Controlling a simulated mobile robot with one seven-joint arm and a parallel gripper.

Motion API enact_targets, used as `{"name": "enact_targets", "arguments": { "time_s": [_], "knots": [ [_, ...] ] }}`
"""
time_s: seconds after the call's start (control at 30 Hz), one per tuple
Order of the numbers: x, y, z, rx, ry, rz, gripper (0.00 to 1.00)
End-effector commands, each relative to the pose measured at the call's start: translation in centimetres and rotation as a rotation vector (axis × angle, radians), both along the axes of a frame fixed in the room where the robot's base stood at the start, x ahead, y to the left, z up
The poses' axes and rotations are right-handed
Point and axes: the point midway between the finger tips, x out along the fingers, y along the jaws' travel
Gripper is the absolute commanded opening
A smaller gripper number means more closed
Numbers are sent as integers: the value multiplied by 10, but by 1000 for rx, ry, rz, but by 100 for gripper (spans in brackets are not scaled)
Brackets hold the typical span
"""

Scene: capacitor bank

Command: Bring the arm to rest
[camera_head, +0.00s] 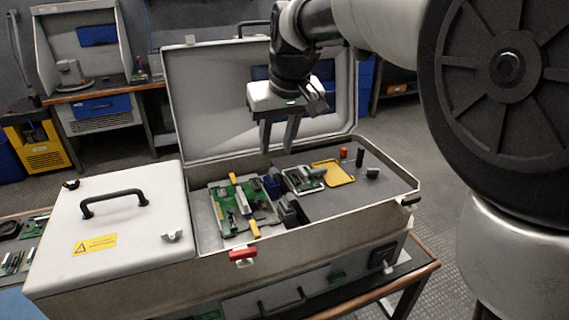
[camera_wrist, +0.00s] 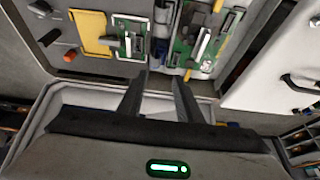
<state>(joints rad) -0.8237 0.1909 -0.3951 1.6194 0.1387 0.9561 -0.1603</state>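My gripper (camera_head: 278,136) hangs from my arm above the open right compartment of a grey case (camera_head: 300,225), fingers pointing down. The two fingers stand apart with nothing between them. In the wrist view my gripper (camera_wrist: 160,82) also shows its fingers apart and empty. In the head view the fingertips appear above a green circuit board (camera_head: 228,215) and a blue part (camera_head: 272,186) inside the case, and touch nothing that I can see.
The case's raised lid (camera_head: 215,110) stands behind my gripper. A closed white lid (camera_head: 120,225) with a black handle covers the left compartment. A yellow plate (camera_head: 335,173) and a red knob (camera_head: 343,153) are inside at the right. A workbench (camera_head: 110,90) stands behind.

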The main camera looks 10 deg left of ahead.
Motion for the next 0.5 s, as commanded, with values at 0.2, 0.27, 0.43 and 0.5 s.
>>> {"name": "enact_targets", "arguments": {
  "time_s": [0.2, 0.27, 0.43, 0.5],
  "knots": [
    [-14, -8, 41, 2, -1, 1, 32],
    [-16, -9, 46, 1, -1, 1, 32],
    [-22, -19, 56, 7, 2, -12, 32],
    [-28, -39, 58, 21, 5, -43, 32]
  ]
}}
